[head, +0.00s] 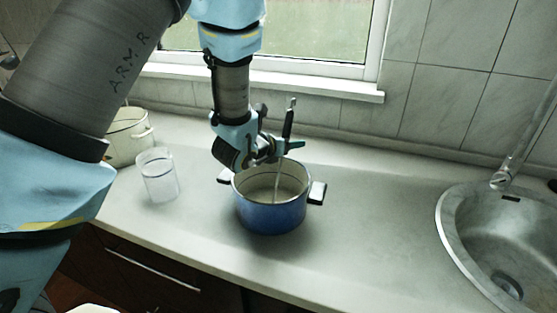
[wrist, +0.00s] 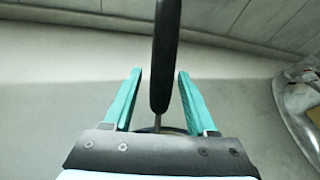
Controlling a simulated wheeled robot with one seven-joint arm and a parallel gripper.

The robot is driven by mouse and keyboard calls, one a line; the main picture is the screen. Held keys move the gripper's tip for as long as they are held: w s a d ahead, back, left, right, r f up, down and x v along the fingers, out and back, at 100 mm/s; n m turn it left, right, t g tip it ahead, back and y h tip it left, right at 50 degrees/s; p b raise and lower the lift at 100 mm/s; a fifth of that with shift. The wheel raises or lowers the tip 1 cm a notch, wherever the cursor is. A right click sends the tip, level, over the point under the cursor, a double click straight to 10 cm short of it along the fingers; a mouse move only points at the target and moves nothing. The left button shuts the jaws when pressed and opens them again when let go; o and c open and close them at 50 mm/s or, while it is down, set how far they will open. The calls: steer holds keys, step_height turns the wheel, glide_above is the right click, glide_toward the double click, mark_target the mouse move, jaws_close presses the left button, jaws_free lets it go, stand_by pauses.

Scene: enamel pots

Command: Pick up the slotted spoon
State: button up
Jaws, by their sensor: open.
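The slotted spoon's black handle (head: 289,117) stands up out of a blue enamel pot (head: 268,216) in the head view. Its thin shaft runs down into the pot, and its bowl is hidden. My gripper (head: 286,147) is above the pot's rim, at the lower part of the handle. In the wrist view the black handle (wrist: 164,55) shows between the two teal fingers of my gripper (wrist: 159,76), with a gap on each side. The fingers are open and hold nothing.
A clear glass (head: 158,176) stands left of the pot, and a cream pot (head: 127,138) is behind it, partly hidden by my arm. A sink (head: 452,222) with a tap (head: 524,137) is at the right. The counter between pot and sink is clear. A tiled wall and window sill are behind.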

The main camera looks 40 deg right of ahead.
steer(key=shift+w+d+f, duration=0.1)
steer(key=shift+d+f, duration=0.05)
steer(key=shift+d, duration=0.05)
steer(key=shift+c, duration=0.3)
jaws_close()
stand_by(0.3)
